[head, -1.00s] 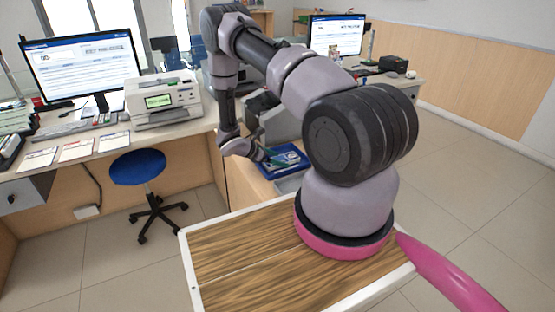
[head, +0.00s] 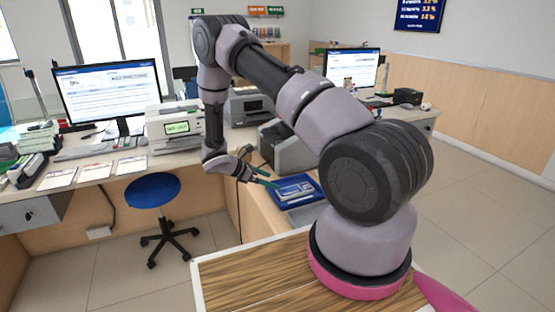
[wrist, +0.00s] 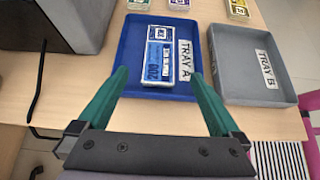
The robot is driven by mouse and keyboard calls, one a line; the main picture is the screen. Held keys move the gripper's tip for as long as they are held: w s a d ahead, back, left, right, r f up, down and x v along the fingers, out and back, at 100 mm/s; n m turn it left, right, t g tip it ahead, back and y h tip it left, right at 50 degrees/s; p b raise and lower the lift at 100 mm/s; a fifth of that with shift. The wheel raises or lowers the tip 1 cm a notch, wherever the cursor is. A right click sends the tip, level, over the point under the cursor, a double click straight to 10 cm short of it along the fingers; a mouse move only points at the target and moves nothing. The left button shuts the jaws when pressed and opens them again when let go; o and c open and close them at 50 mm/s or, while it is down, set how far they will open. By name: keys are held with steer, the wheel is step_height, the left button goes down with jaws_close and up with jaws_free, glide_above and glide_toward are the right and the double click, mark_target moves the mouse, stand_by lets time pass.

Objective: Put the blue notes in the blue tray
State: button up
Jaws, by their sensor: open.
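The blue tray (wrist: 184,93), labelled TRAY A, lies on the wooden counter in the wrist view. It also shows in the head view (head: 310,192), partly behind my arm. The blue notes (wrist: 158,64), a banded bundle, lie flat inside the tray, left of the label. My gripper (wrist: 160,76) is open. Its two green fingers are spread to either side of the notes in the picture, with nothing between them; the height above the tray is hard to judge. In the head view my gripper (head: 265,181) hangs at the tray's left side.
The grey tray (wrist: 253,88), labelled TRAY B, stands right of the blue tray. A blue stool (head: 153,190) stands left.

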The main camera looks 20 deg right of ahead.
steer(key=s+r+m+y, duration=0.35)
steer(key=r+m, duration=0.25)
steer(key=r, duration=0.8)
steer(key=s+r+m+y, duration=0.35)
steer(key=r+m, duration=0.25)
steer(key=r, duration=0.9)
steer(key=s+a+r+m+t+y, duration=0.2)
steer(key=s+r+m, duration=0.3)
steer(key=s+r, duration=0.4)
steer(key=s+a+r+m+t+y, duration=0.3)
steer(key=s+r+m+t+y, duration=0.1)
steer(key=s+r, duration=0.5)
steer(key=shift+s+a+r+m+t, duration=0.3)
steer(key=shift+s+a+m, duration=0.05)
steer(key=shift+s+m, duration=0.5)
